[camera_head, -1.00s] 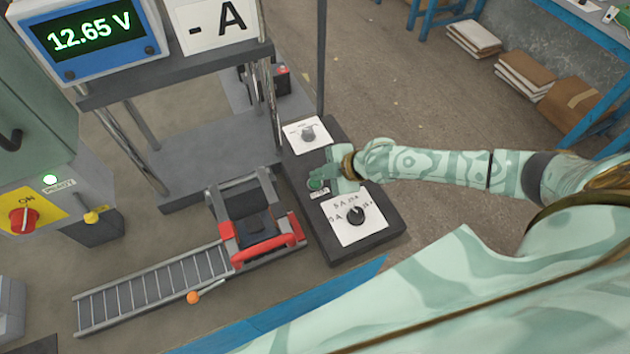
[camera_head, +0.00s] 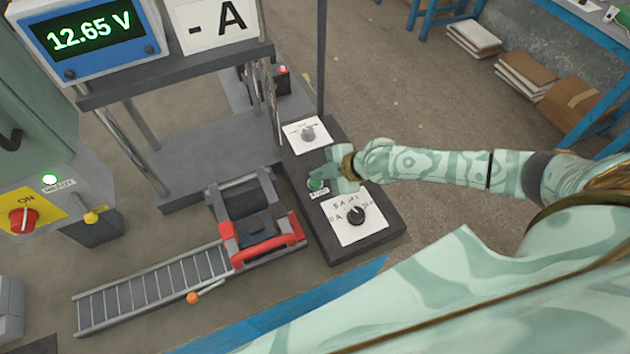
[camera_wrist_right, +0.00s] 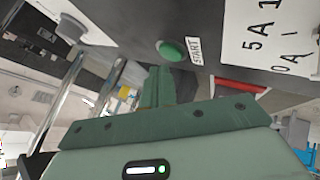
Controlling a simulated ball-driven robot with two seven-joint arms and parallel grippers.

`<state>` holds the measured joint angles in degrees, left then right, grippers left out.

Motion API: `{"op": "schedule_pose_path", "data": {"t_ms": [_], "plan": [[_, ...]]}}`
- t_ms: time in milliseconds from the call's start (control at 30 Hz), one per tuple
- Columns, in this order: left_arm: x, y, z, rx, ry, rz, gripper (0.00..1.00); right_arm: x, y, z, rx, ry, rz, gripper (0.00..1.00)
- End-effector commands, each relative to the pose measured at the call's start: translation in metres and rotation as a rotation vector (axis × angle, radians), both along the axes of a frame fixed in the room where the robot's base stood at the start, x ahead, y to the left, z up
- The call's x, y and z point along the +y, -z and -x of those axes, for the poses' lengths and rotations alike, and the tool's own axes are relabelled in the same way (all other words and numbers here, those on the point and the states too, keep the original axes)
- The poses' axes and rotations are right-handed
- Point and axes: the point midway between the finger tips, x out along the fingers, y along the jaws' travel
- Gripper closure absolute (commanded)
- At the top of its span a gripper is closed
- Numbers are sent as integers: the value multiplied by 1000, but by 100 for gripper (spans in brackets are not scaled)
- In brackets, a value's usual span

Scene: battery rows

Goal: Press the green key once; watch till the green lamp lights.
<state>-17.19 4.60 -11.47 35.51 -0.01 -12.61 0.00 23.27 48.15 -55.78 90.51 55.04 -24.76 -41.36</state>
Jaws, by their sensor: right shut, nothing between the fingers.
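The green key (camera_wrist_right: 172,52) sits on the dark control box beside a START label (camera_wrist_right: 194,50). It also shows in the head view (camera_head: 316,184), partly hidden by my right gripper. My right gripper (camera_wrist_right: 159,70) is shut and empty, its fingertips close by the key; I cannot tell whether they touch it. My left gripper is not in view.
The control box (camera_head: 335,245) also carries a current dial (camera_head: 356,215) in front and another dial (camera_head: 308,134) behind. A display (camera_head: 95,32) reads 12.65 V; a sign beside it shows "- A". A roller track (camera_head: 150,290) with a red-handled clamp (camera_head: 265,250) lies left.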

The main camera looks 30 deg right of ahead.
Motion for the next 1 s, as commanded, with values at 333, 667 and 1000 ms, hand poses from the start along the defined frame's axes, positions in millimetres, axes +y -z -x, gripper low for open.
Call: {"op": "schedule_pose_path", "data": {"t_ms": [333, 667, 1000], "plan": [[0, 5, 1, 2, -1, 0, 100, 0, 7, 0, 0, 1, 1, 100], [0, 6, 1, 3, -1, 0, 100, 0, 8, 0, 0, 1, 1, 100], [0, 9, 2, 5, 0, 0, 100, 0, 13, 0, 1, -1, 1, 100]]}}
